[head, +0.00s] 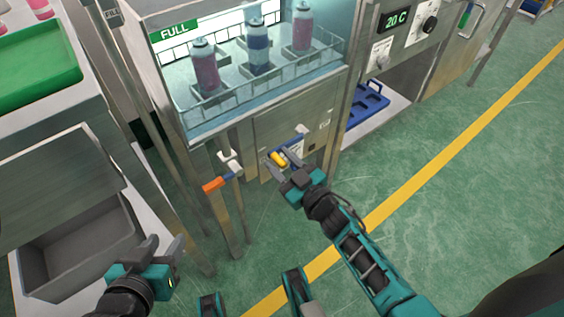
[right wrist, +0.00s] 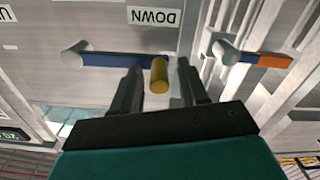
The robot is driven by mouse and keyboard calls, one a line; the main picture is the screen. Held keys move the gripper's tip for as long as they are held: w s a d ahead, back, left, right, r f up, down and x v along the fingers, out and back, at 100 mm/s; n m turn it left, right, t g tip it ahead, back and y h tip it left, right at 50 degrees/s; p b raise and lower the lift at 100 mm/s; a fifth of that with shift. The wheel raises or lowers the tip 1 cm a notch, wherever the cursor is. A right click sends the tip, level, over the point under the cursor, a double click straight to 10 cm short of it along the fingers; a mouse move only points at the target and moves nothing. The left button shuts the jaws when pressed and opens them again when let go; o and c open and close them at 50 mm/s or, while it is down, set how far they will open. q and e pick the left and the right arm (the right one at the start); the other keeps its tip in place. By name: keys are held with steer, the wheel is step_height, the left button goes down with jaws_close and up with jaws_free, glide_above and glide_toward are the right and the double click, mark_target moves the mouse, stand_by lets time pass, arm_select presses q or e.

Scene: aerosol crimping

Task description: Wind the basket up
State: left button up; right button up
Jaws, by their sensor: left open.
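The basket (head: 228,94), a clear-sided rack holding three aerosol cans (head: 258,50), sits in the lit tank of the steel machine. On the machine's front is a crank with a blue arm (head: 293,148) and a yellow knob (head: 278,159). In the right wrist view the blue arm (right wrist: 100,61) lies level from its white hub to the yellow knob (right wrist: 159,74). My right gripper (head: 280,168) is open, its fingers on either side of the knob with gaps showing. My left gripper (head: 164,243) is open and empty at lower left, away from the crank.
An orange-handled lever (head: 213,184) stands left of the crank, near the right gripper. A grey bin (head: 80,245) is at left, below a green tray (head: 35,65). A blue crate (head: 365,103) sits in an opening at right. Green floor is clear at right.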

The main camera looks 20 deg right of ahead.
steer(key=c, duration=0.7)
jaws_close()
steer(key=shift+r+p, duration=0.2)
steer(key=shift+p, duration=0.15)
steer(key=shift+r+m, duration=0.1)
steer(key=shift+m, duration=0.2)
